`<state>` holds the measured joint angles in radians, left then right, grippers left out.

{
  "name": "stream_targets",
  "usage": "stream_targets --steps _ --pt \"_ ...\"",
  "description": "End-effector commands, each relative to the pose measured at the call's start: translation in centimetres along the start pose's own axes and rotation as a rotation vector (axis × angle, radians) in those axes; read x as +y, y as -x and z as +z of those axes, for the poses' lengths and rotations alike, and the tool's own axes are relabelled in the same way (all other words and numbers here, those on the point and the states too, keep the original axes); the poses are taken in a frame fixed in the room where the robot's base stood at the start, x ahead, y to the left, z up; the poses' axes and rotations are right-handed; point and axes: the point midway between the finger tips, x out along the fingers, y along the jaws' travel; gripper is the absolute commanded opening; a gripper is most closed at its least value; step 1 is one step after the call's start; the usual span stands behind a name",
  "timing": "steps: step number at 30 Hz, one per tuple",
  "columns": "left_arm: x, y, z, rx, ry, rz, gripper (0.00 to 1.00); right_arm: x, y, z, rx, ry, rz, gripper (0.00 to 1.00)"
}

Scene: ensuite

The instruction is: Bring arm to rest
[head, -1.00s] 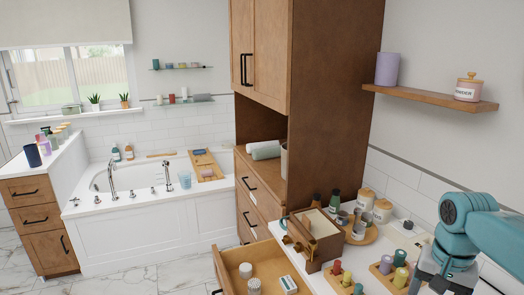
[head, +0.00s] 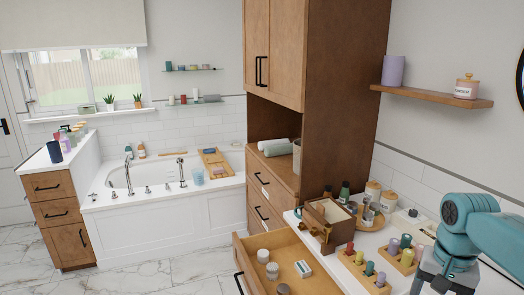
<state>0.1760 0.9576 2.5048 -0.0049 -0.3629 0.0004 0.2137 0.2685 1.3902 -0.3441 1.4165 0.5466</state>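My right arm (head: 472,228), teal with a grey lower part, comes in from the right edge. It bends down over the right end of the white counter (head: 398,282). The grey lower part runs off the bottom edge, and no fingertips show, so its opening is hidden. My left arm and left gripper are out of view.
An open wooden drawer (head: 240,262) with several small jars juts out at the bottom middle. Wooden stands with coloured pegs (head: 367,270), a wooden box (head: 335,218) and jars crowd the counter near my arm. A tall cabinet (head: 345,90) stands behind. Marble floor (head: 150,272) is clear at left.

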Motion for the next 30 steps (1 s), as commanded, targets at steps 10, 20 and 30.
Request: stream_targets --steps 10,20,30 --pt "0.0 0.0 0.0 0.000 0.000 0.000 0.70 -3.9 -6.8 0.3 -0.026 0.122 -0.049 0.70" --pt "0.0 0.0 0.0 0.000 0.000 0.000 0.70 -9.5 -18.5 4.8 -0.074 0.301 -0.157 0.70" --pt "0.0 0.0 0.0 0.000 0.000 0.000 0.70 -11.4 -35.5 22.8 -0.136 0.491 -0.322 0.70"
